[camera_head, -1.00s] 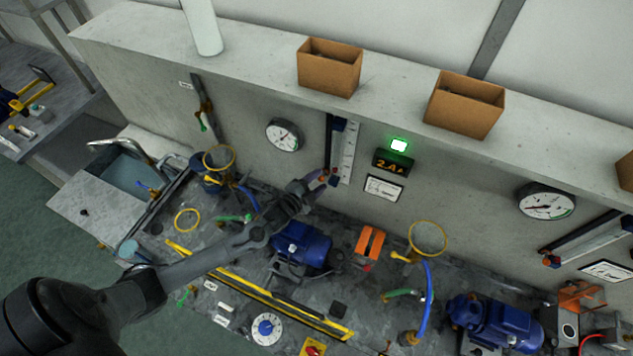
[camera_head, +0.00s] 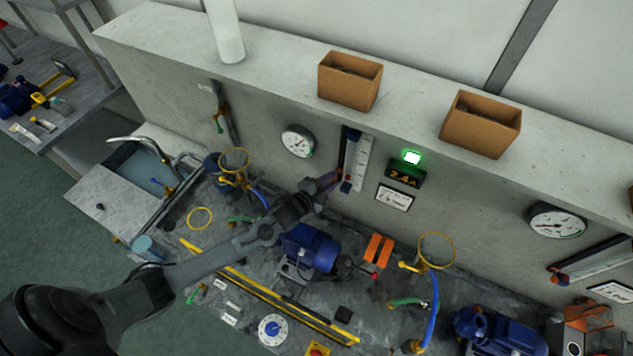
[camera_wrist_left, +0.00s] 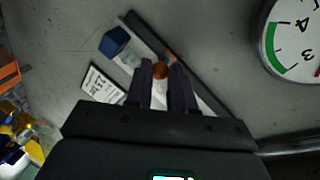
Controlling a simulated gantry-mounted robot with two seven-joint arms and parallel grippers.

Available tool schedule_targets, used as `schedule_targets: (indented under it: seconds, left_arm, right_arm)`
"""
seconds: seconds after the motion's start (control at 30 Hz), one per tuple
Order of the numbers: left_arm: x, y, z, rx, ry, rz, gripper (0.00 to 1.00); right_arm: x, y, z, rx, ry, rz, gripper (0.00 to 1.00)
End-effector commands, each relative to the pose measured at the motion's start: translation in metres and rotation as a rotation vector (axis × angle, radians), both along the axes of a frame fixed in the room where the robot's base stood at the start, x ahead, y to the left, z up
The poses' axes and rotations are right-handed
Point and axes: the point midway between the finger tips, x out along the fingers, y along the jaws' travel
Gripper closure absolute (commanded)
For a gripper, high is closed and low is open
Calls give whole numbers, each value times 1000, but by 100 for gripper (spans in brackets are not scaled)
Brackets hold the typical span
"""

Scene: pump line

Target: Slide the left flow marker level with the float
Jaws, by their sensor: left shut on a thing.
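The left flow gauge (camera_head: 365,153) is on the wall, a white scale beside a dark rail (camera_head: 345,150). My left gripper (camera_head: 335,177) is at the rail's lower part. In the left wrist view its two fingers (camera_wrist_left: 160,85) are shut on a small orange knob (camera_wrist_left: 160,70), which I take to be the flow marker. The wrist view shows the blue block (camera_wrist_left: 115,41) to the upper left, apart from the fingers. My right gripper is out of view.
A round dial (camera_head: 298,141) is left of the gauge. A blue pump (camera_head: 310,247) stands on the bench under my left arm. Cardboard boxes (camera_head: 349,92) stand on the ledge above.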

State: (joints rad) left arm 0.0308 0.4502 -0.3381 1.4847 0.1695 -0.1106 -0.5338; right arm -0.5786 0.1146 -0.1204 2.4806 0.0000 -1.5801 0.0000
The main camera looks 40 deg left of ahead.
Motion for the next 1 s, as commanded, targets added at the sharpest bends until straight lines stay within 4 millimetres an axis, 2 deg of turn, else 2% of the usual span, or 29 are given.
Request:
schedule_targets:
  seconds: [0.23, 0.27, 0.4, 0.43, 0.77, 1.0]
  left_arm:
    - [1, 0, 1, 2, -2, -2, 100]
    - [1, 0, 1, 2, -1, -1, 76]
    - [1, 0, 1, 2, -1, -1, 54]
    - [1, 0, 1, 2, -1, -1, 52]
    - [-1, 0, 1, 2, -1, -1, 52]
    - [-24, 2, 4, 3, 1, -3, 52]
  right_arm:
    - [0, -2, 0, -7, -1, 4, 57]
    - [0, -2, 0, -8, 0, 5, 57]
    - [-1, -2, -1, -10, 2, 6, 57]
    - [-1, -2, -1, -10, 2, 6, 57]
    - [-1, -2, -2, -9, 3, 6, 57]
    - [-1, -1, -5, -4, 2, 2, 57]
